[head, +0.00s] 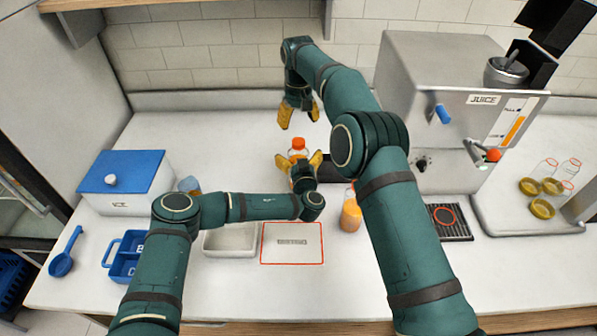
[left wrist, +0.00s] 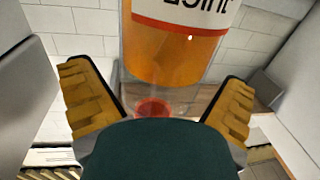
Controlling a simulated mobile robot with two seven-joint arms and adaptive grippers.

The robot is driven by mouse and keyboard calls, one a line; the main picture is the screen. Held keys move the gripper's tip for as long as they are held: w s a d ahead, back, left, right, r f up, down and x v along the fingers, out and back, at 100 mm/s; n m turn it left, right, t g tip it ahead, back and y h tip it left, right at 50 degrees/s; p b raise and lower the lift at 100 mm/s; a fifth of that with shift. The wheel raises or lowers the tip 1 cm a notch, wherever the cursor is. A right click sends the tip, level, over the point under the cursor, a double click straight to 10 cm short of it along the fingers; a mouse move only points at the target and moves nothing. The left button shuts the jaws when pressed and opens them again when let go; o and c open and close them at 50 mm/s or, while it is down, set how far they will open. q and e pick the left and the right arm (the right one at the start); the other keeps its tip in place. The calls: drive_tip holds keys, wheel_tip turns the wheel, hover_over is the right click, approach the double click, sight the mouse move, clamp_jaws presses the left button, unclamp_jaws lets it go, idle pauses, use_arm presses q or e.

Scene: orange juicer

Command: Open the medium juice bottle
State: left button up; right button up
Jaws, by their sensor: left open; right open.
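A clear bottle with an orange-red cap (head: 298,144) stands on the counter near the middle, its lower part hidden by my left gripper. In the left wrist view the bottle (left wrist: 175,55) appears upside down, with orange juice, a white label and a red cap (left wrist: 153,108). My left gripper (head: 299,160) is open, with its fingers on either side of the bottle, apart from it in the wrist view. My right gripper (head: 298,114) is open and empty, pointing down above and behind the cap. Whether this bottle is the medium one, I cannot tell.
Another juice bottle (head: 350,216) stands partly behind my right arm. A white tray (head: 230,241) and a red-edged mat (head: 291,254) lie in front. The ice box (head: 120,199) and blue caddy (head: 122,262) are left; the juicer (head: 425,80) is right.

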sight(298, 142)
use_arm(q)
clamp_jaws()
use_arm(e)
drive_tip(key=m, duration=0.4)
drive_tip(key=shift+m, duration=0.4)
drive_tip(key=m, duration=0.3)
drive_tip(key=shift+m, duration=0.3)
drive_tip(key=m, duration=1.4)
drive_tip(key=shift+s, duration=0.1)
drive_tip(key=m, duration=0.8)
drive_tip(key=shift+m, duration=0.4)
drive_tip(key=shift+f, duration=4)
